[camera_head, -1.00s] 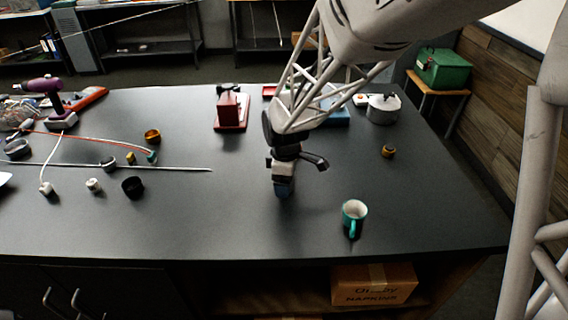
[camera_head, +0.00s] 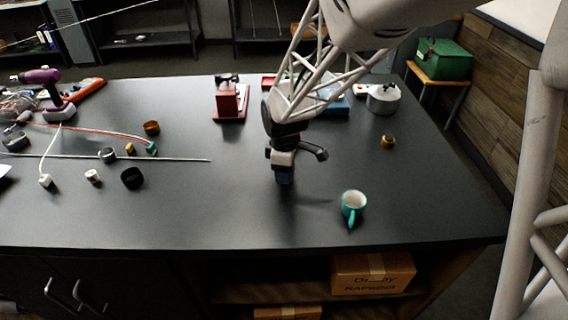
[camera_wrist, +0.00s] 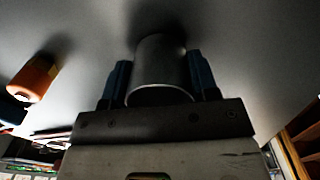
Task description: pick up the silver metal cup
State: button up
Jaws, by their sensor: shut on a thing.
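The silver metal cup (camera_wrist: 160,68) shows in the wrist view, a grey cylinder between the two blue fingers of my gripper (camera_wrist: 160,82). One finger is at each side of the cup, and the gripper is shut on it. In the head view my gripper (camera_head: 284,176) points down over the middle of the dark table (camera_head: 230,215). The cup is hidden there behind the fingers and wrist. I cannot tell whether the cup touches the table.
A teal mug (camera_head: 353,205) stands to the right, nearer the front edge. A red device (camera_head: 231,103) and a white lidded pot (camera_head: 383,99) stand farther back. A small brass part (camera_head: 388,142) lies right. Cables, rings and a purple drill (camera_head: 52,95) crowd the left.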

jog(key=shift+r, duration=0.1)
jog(key=shift+r, duration=0.75)
notch_tip(320, 180, up, 2)
jog(key=shift+r, duration=0.1)
jog(key=s+d, duration=0.1)
jog(key=s, duration=0.4)
jog(key=s+d, duration=0.2)
jog(key=s, duration=0.3)
jog(key=s+d+r, duration=0.1)
jog(key=s, duration=0.4)
jog(key=shift+s+d, duration=0.15)
